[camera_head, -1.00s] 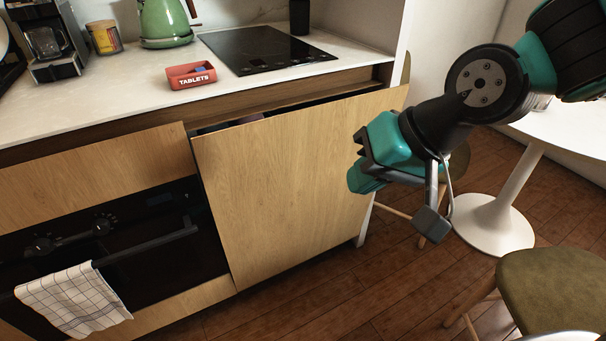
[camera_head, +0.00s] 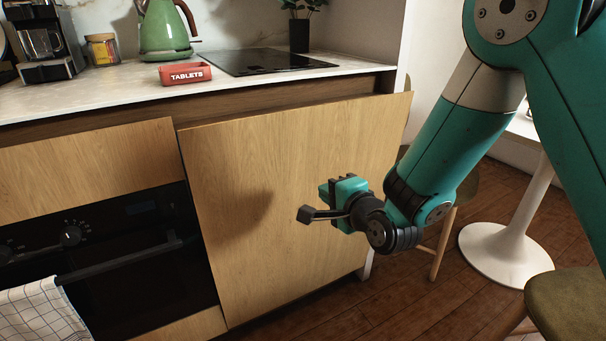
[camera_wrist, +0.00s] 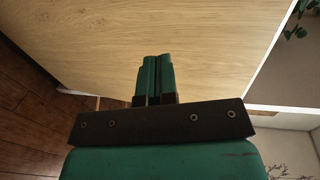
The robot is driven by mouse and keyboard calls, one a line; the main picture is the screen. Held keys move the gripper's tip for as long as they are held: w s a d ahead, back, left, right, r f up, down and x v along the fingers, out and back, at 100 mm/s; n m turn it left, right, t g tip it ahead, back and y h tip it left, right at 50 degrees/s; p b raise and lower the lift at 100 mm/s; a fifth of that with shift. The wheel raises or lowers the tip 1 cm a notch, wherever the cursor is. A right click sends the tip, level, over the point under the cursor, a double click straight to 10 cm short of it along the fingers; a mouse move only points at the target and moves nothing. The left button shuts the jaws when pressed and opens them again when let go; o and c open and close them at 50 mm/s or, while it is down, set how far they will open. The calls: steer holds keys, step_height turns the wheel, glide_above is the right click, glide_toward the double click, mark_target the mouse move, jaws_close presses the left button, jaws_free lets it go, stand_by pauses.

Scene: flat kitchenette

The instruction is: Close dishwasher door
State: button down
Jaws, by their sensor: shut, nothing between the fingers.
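The dishwasher door (camera_head: 290,170) is a light wood panel right of the oven in the head view. It stands nearly upright, with its top edge slightly out from the cabinet under the counter. My gripper (camera_head: 327,190) is in front of the door's right half, pointing toward it. In the wrist view the door (camera_wrist: 190,40) fills most of the picture, and my gripper's fingers (camera_wrist: 155,62) are together with nothing between them. I cannot tell whether the fingertips touch the door.
The oven (camera_head: 110,245) with a checked towel (camera_head: 45,315) is left of the door. The counter (camera_head: 110,95) holds a red tablets box (camera_head: 186,74), a green kettle (camera_head: 163,30) and a hob (camera_head: 255,60). A white table base (camera_head: 505,255) and stool (camera_head: 570,300) stand at right.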

mark_target(298, 169)
steer(key=x, duration=0.3)
steer(key=b+x, duration=0.1)
steer(key=x, duration=0.5)
steer(key=shift+w+a+r, duration=0.25)
steer(key=shift+w+r, duration=0.1)
steer(key=shift+w, duration=0.05)
steer(key=shift+w+a+r, duration=0.1)
steer(key=shift+w+a, duration=0.15)
steer(key=shift+w, duration=0.3)
